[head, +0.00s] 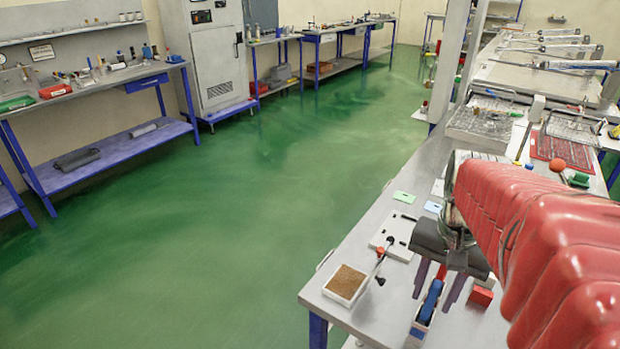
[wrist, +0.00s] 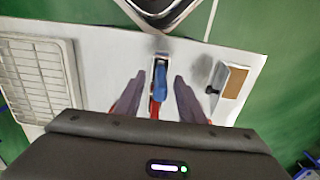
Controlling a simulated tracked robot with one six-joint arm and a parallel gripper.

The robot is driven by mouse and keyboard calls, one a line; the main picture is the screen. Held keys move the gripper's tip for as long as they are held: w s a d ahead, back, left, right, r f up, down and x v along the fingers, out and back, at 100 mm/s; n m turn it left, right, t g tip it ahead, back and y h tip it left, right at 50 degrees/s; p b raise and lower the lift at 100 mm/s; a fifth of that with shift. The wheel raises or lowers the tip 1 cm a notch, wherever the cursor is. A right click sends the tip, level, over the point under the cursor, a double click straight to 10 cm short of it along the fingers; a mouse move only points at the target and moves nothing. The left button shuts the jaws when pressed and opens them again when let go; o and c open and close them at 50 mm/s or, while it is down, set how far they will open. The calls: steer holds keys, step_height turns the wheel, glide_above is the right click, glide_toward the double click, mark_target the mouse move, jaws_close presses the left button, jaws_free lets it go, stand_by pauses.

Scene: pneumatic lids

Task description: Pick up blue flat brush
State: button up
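The blue flat brush (head: 432,298) lies near the front edge of the workbench, in or on a narrow holder. In the wrist view the blue brush (wrist: 160,82) lies between my two fingers, roughly centred, with visible gaps on both sides. My gripper (head: 437,288) points down over the brush with its dark purple fingers apart. The wrist view shows my gripper (wrist: 160,84) open and empty. I cannot tell how far the fingertips are above the brush. The lower part of the brush is partly hidden in its holder.
A brown-topped white box (head: 345,283) stands left of the brush. A white plate with black parts (head: 397,240) lies behind that box. A red block (head: 481,296) sits right of my fingers. Wire baskets (head: 480,122) stand farther back on the bench.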

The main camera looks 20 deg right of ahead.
mark_target(427, 310)
steer(key=shift+f, duration=1.15)
steer(key=shift+c, duration=0.6)
jaws_close()
